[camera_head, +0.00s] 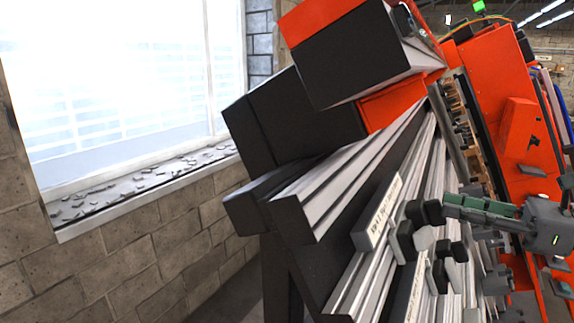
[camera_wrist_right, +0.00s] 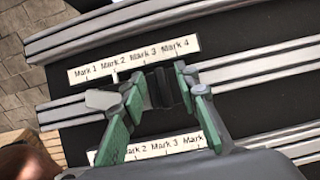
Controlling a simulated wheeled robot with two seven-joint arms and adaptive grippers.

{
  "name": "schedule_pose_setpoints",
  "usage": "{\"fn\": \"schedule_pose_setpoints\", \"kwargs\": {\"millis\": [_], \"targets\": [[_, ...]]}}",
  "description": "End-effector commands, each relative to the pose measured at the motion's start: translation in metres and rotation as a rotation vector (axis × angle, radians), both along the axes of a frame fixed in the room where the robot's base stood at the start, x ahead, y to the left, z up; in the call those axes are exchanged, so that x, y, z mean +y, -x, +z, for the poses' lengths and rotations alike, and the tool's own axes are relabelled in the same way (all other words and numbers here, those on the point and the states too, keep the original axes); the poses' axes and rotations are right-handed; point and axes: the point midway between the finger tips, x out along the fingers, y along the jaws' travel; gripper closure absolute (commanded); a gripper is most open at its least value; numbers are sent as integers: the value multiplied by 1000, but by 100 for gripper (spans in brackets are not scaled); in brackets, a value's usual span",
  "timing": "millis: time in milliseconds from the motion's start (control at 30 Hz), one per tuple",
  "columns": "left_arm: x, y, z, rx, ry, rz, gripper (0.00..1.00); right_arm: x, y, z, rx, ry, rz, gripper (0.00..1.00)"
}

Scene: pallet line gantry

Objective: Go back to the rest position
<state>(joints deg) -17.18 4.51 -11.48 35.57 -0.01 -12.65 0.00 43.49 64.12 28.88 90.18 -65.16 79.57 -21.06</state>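My right gripper (camera_head: 452,212) comes in from the right of the head view, with green pads on its fingers, beside the slanted rails of the gantry. In the right wrist view my right gripper (camera_wrist_right: 152,95) has its two fingers spread apart. A dark slider block (camera_wrist_right: 162,88) shows in the gap between them, below a label strip (camera_wrist_right: 135,62) reading Mark 1 to Mark 4. I see nothing clamped; whether a finger touches the block I cannot tell. My left gripper does not show in either view.
Pale metal rails (camera_head: 350,175) with black end caps fill the middle of the head view. Dark knobs (camera_head: 425,212) sit close to the right fingers. Orange machine housings (camera_head: 490,75) stand behind. A brick wall (camera_head: 150,255) with a bright window is at left.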

Motion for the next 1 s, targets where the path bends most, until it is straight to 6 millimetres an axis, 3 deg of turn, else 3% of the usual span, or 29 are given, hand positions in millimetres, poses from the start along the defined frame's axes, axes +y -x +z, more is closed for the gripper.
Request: {"fn": "schedule_pose_setpoints", "kwargs": {"millis": [167, 333, 733, 1000], "targets": [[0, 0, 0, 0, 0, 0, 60, 17, -11, 1, -4, 0, 2, 71], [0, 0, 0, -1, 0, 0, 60, 21, -5, 1, -1, 0, 2, 71], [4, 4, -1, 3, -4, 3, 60, 20, -5, -1, 4, -5, 2, 71], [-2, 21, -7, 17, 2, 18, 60, 9, -18, -16, 55, -64, 6, 71]]}}
